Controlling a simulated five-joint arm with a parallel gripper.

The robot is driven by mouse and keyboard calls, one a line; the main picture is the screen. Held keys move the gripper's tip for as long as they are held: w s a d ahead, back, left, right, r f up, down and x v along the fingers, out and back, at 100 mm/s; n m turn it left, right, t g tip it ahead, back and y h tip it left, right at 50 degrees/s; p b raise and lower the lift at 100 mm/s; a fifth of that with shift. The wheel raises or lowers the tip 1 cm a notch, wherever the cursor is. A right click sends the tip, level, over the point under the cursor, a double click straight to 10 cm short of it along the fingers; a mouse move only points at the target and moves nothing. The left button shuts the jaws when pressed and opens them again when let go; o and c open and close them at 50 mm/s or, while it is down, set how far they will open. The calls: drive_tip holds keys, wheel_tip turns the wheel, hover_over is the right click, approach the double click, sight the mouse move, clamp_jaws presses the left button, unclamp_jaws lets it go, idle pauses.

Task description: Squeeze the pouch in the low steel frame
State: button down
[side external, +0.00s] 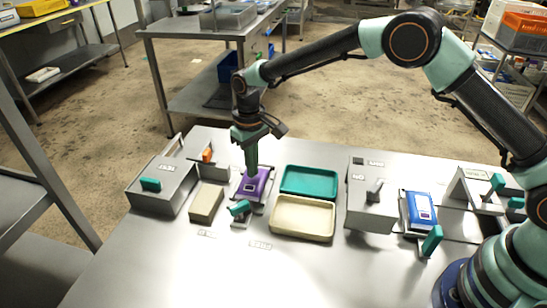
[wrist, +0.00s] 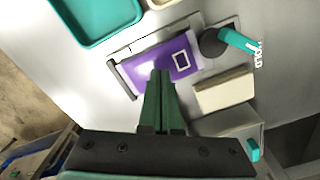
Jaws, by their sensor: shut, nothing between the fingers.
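A purple pouch (side external: 257,186) with a white square mark lies flat in the low steel frame (side external: 268,203) on the steel table. In the wrist view the pouch (wrist: 178,58) sits in the frame (wrist: 124,80), between a dark bar at its left and a round post at its right. My gripper (side external: 251,172) points down at the pouch and is shut with nothing held. Its green fingertips (wrist: 160,72) overlap the pouch's near edge in the wrist view. I cannot tell whether they touch it.
A teal-handled lever (side external: 239,208) stands at the frame's near end. A beige block (side external: 206,203) and a steel box (side external: 163,190) are left. Teal (side external: 310,181) and cream (side external: 302,219) trays are right, then a steel housing (side external: 371,205) and a blue pouch (side external: 418,211). The table front is clear.

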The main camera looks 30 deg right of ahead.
drive_tip(key=shift+s+f, duration=0.1)
drive_tip(key=shift+f, duration=0.75)
idle(1.1)
drive_tip(key=shift+r, duration=4.2)
